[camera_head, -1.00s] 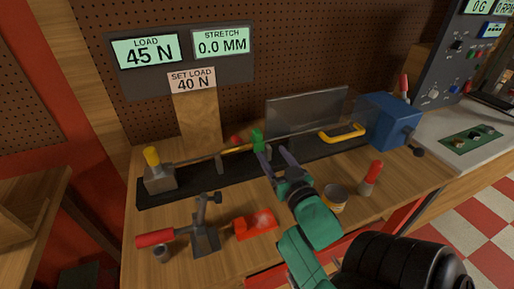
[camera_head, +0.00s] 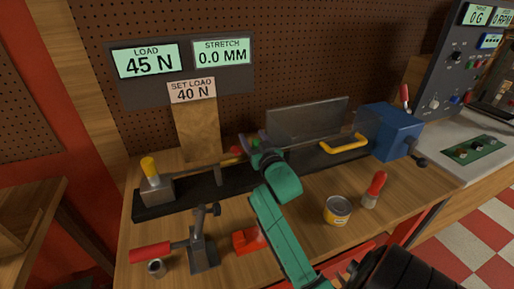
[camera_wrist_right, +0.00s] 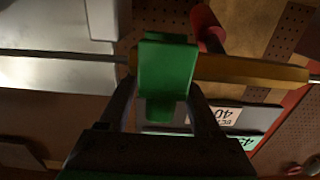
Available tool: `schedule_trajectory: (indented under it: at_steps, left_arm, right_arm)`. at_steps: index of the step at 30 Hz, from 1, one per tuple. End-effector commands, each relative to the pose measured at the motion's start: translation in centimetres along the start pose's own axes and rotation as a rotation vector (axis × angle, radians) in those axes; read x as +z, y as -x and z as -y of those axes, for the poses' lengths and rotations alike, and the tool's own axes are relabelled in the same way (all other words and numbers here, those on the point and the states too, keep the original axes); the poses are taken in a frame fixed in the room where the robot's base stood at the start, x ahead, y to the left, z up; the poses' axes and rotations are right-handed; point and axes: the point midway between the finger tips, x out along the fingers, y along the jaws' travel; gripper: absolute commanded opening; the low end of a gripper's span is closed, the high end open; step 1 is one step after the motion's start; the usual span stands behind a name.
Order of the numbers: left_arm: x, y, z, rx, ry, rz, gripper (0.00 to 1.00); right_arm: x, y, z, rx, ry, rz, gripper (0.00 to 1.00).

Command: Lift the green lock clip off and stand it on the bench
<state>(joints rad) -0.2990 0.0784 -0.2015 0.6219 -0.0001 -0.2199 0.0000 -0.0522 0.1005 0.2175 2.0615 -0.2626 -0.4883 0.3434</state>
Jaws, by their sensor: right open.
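The green lock clip (camera_wrist_right: 166,68) sits on the thin rod beside a yellow sleeve (camera_wrist_right: 250,70) in the right wrist view. My right gripper (camera_wrist_right: 162,86) is open, with one finger on each side of the clip; I cannot tell whether they touch it. In the head view my right gripper (camera_head: 256,143) is over the black rail, and its hand mostly hides the clip. The wooden bench (camera_head: 170,228) has bare surface in front of the rail. My left gripper is not in view.
A clear shield (camera_head: 308,121) stands behind the rail, with a blue box (camera_head: 389,131) and yellow handle (camera_head: 343,145) to the right. A red-handled clamp (camera_head: 202,250), red block (camera_head: 247,240), tin (camera_head: 337,211) and red-handled tool (camera_head: 374,190) occupy the front bench.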

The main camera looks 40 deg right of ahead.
Motion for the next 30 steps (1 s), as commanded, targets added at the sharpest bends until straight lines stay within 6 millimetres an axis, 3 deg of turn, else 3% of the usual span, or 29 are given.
schedule_trajectory:
  at_steps: [2, 3, 7, 8, 20, 25, 30]
  left_arm:
    - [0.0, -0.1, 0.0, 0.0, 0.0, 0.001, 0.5]
    - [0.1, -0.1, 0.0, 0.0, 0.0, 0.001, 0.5]
    - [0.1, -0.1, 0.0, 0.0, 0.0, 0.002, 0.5]
    - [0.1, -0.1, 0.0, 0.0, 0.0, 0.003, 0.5]
    - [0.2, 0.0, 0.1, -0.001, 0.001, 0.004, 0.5]
    - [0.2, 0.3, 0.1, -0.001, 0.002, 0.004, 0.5]
    - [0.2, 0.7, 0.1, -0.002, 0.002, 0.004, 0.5]
  right_arm:
    - [0.1, 0.0, 0.0, 0.0, 0.0, 0.0, 0.65]
    - [0.1, 0.1, 0.0, 0.0, 0.0, 0.0, 0.57]
    - [0.1, 0.1, 0.0, 0.0, 0.0, 0.0, 0.08]
    - [0.1, 0.1, 0.0, 0.0, 0.0, 0.0, 0.0]
    - [-0.6, 0.1, 0.0, 0.0, 0.001, 0.0, 0.0]
    - [-3.5, 0.1, 0.0, -0.001, 0.002, -0.006, 0.0]
    - [-9.3, 0.1, 0.0, -0.001, 0.003, -0.011, 0.0]
